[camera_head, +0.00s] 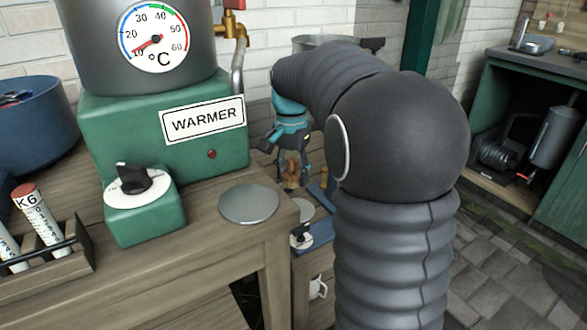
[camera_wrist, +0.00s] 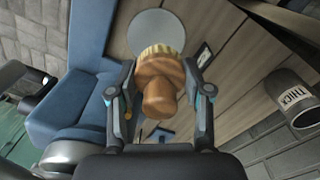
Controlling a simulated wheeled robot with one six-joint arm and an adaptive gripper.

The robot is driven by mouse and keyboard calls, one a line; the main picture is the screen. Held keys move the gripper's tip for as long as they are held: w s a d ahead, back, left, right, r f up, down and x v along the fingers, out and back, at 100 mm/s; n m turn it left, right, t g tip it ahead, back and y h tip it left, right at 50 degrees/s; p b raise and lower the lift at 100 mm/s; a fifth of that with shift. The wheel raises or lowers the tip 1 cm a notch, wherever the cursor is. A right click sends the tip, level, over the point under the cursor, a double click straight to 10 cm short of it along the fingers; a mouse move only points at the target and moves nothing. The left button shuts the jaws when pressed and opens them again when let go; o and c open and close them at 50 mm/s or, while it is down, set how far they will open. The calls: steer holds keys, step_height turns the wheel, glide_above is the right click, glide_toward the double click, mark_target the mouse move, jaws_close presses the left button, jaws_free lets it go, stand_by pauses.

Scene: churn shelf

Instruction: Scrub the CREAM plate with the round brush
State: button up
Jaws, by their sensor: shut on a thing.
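The round brush (camera_wrist: 160,80) has a brown wooden body and knob with pale bristles. In the wrist view it sits between the two fingers of my gripper (camera_wrist: 160,76), which is shut on it. The bristles overlap the edge of a round grey plate (camera_wrist: 152,25); I cannot tell whether they touch it. A small label (camera_wrist: 204,55) beside that plate is unreadable, so I cannot confirm it is the CREAM plate. In the head view my gripper (camera_head: 291,158) and the brush (camera_head: 291,172) are beyond the bench edge, partly hidden by my arm. Two grey discs show: a larger one (camera_head: 249,204) and a smaller one (camera_head: 304,210).
A green WARMER unit (camera_head: 165,130) with a dial gauge and a knob box (camera_head: 143,205) stand at left. A rack (camera_head: 50,255) holds tubes. A blue pot (camera_head: 35,120) is far left. A THICK-labelled container (camera_wrist: 296,105) and a blue block (camera_wrist: 75,110) flank the brush.

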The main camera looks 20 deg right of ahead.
mark_target(305, 203)
steer(key=m, duration=0.7)
steer(key=shift+w+a+f, duration=0.1)
steer(key=shift+w+f, duration=0.15)
steer(key=shift+f, duration=0.05)
steer(key=shift+f+b, duration=0.5)
steer(key=shift+f, duration=1.85)
step_height(305, 203, down, 2)
steer(key=shift+f+b, duration=0.25)
steer(key=shift+b, duration=0.8)
steer(key=shift+w+d+f, duration=0.1)
steer(key=shift+d+f, duration=0.05)
steer(key=shift+d, duration=0.55)
steer(key=shift+w+d+f, duration=0.15)
steer(key=shift+d, duration=0.55)
steer(key=shift+w+d+f, duration=0.1)
steer(key=shift+d+f, duration=0.05)
steer(key=shift+d, duration=0.55)
steer(key=shift+c, duration=0.6)
steer(key=shift+b, duration=0.35)
steer(key=a, duration=0.4)
steer(key=shift+s+a+r+p, duration=0.1)
steer(key=shift+s+a+p, duration=0.15)
steer(key=shift+s+p, duration=0.1)
steer(key=r+p, duration=0.1)
steer(key=r, duration=0.1)
steer(key=r+p, duration=0.2)
steer(key=r, duration=0.1)
steer(key=shift+d+r, duration=0.2)
steer(key=shift+r, duration=1.4)
